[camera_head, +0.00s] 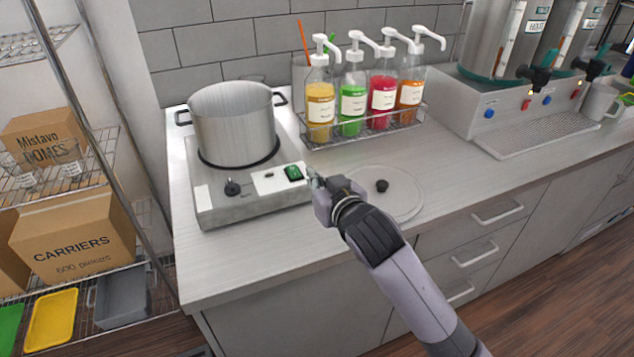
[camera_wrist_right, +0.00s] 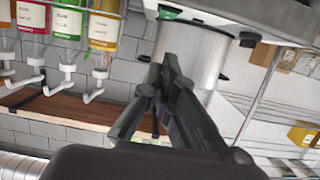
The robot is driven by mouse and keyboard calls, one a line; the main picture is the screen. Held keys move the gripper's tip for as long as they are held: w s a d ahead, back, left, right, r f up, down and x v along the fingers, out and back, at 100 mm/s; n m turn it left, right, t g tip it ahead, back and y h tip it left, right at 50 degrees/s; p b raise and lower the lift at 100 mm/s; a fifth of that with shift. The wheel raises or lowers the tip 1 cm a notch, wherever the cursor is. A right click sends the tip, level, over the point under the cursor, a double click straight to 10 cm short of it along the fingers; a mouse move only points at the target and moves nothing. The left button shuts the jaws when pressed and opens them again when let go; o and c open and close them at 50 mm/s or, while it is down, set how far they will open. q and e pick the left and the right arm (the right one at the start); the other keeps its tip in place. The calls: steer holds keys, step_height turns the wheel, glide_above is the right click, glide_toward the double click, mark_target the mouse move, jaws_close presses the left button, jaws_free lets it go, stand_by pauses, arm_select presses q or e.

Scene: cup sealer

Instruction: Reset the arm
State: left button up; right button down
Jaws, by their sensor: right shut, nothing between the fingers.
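My right arm comes in from the lower right in the head view, and its gripper (camera_head: 313,178) is above the counter at the front right corner of the hot plate (camera_head: 250,200). The gripper tip is close beside the green switch (camera_head: 292,173); I cannot tell whether it touches it. In the right wrist view, which is upside down, the fingers (camera_wrist_right: 170,62) are together with nothing between them, and the green switch (camera_wrist_right: 169,13) shows just beyond them. My left gripper is not in view.
A metal pot (camera_head: 233,122) stands on the hot plate. A round lid (camera_head: 392,198) with a black knob lies on the counter, partly behind my arm. Syrup pump bottles stand in a wire rack (camera_head: 375,128) at the back. Dispensers (camera_head: 520,92) stand at the right.

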steer(key=shift+s+d, duration=0.1)
stand_by(0.4)
steer(key=s+d+f, duration=0.1)
steer(key=s+f, duration=0.1)
steer(key=f, duration=0.1)
steer(key=s+d+f+g+h, duration=0.1)
steer(key=s+f, duration=0.1)
steer(key=s+d+f+m+g, duration=0.1)
steer(key=f, duration=0.2)
steer(key=shift+s+d+f, duration=0.3)
steer(key=shift+s+d, duration=0.05)
steer(key=shift+s, duration=0.05)
steer(key=s+d+f+g+h, duration=0.1)
steer(key=s+d+f+g, duration=0.3)
steer(key=s, duration=0.6)
steer(key=s+d+f+g+h, duration=0.15)
steer(key=s+d+f, duration=0.35)
steer(key=s, duration=0.5)
steer(key=s+d+f+g+h, duration=0.1)
steer(key=s+d+f+g, duration=0.2)
steer(key=s+f, duration=0.45)
step_height(320, 180, down, 25)
steer(key=s+g, duration=0.2)
steer(key=s, duration=0.1)
steer(key=s+d+f, duration=0.3)
steer(key=s+f, duration=1.2)
steer(key=s, duration=0.1)
steer(key=shift+s+f+g, duration=0.3)
steer(key=shift+f+g, duration=0.05)
steer(key=shift+f, duration=0.05)
